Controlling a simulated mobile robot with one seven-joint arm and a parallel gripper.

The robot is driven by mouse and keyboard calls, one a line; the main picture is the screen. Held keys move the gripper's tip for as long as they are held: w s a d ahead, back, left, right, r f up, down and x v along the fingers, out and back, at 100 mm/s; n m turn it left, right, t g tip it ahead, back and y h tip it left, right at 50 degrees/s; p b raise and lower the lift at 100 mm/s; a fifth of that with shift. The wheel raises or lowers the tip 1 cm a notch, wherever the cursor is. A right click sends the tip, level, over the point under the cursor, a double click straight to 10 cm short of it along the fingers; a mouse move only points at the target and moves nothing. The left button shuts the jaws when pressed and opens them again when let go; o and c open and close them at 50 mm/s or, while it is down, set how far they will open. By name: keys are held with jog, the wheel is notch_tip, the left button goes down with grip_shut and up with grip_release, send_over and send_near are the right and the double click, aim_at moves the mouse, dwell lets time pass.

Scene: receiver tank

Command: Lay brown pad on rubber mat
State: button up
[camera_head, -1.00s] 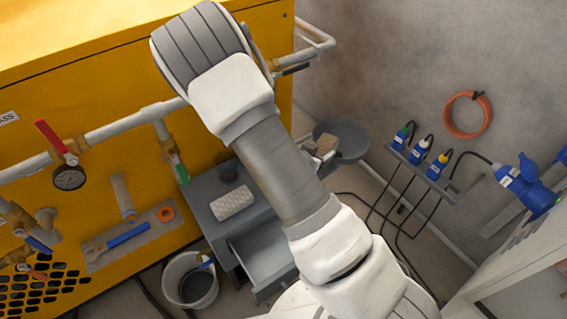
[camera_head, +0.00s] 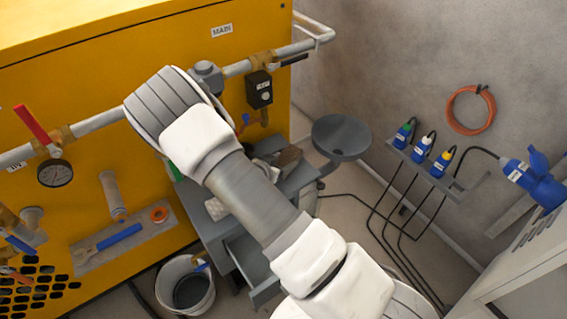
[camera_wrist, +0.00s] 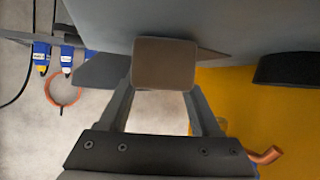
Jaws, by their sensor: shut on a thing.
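The brown pad (camera_wrist: 165,62) is a small brown block with rounded corners, end-on in the wrist view. My gripper (camera_wrist: 165,88) is shut on it, with a finger on each side. In the head view the brown pad (camera_head: 287,157) shows to the right of my arm, over the far part of a grey cart (camera_head: 295,180). My arm hides much of the cart top and most of the gripper there. I cannot tell whether the pad touches anything below. I cannot make out the rubber mat for certain.
A round grey dish (camera_head: 341,137) stands right of the cart. A bucket (camera_head: 186,285) is on the floor.

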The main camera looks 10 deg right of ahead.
jog(key=shift+r, duration=0.1)
jog(key=o, duration=1.4)
jog(key=shift+o, duration=0.2)
jog(key=shift+r, duration=0.1)
jog(key=p+v, duration=0.4)
jog(key=v, duration=0.7)
jog(key=shift+s+a, duration=0.15)
jog(key=shift+a, duration=0.05)
jog(key=shift+s+a+r, duration=0.1)
jog(key=shift+s+a, duration=0.05)
jog(key=shift+s, duration=0.05)
